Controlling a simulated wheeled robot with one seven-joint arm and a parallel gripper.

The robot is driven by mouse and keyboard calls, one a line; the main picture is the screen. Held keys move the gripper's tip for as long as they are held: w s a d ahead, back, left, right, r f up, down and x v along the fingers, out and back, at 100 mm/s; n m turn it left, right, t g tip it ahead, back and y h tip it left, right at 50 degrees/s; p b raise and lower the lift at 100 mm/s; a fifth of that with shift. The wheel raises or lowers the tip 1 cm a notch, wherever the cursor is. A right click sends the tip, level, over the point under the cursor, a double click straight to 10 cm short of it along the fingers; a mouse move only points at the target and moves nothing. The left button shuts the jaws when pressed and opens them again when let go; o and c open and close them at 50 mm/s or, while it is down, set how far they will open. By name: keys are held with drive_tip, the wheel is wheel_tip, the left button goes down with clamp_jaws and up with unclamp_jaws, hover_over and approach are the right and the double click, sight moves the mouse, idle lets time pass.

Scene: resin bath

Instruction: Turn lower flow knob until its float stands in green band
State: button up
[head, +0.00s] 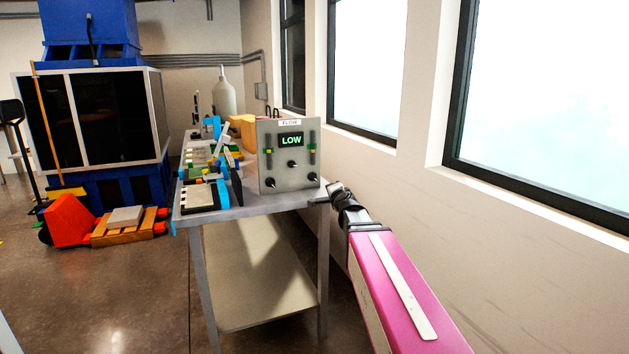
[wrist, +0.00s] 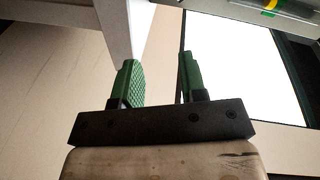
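The grey flow panel (head: 283,140) stands on the front right of the metal table, with a lit display (head: 291,141) reading LOW. Two dark upright gauges flank the display, the left (head: 268,158) and the right (head: 312,158), each with a small yellow mark. Green bands are too small to place against the floats. Black knobs show at the middle (head: 292,164), lower left (head: 270,182) and lower right (head: 313,177). My gripper (head: 322,199) is beside the table's right edge, below and right of the panel. In the wrist view its green fingers (wrist: 162,75) are apart and empty.
The table (head: 260,208) carries trays and small parts (head: 202,195) left of the panel. A wall with windows (head: 365,65) runs close along my arm's right side. An orange pallet jack (head: 68,220) stands on the floor at left.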

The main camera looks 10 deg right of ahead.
sight(314, 178)
drive_tip(key=w+a+m+y, duration=0.1)
drive_tip(key=w+a+m, duration=0.1)
drive_tip(key=w+m, duration=0.1)
drive_tip(key=w+a+r+m+y, duration=0.1)
drive_tip(key=w+a+m, duration=0.1)
drive_tip(key=w+m, duration=0.1)
drive_tip(key=w+a+r+m+t+y, duration=0.1)
drive_tip(key=w+m, duration=0.2)
drive_tip(key=m, duration=0.1)
drive_tip(key=shift+w+a+r, duration=0.1)
drive_tip(key=shift+w+a, duration=0.25)
drive_tip(key=shift+a, duration=0.05)
clamp_jaws()
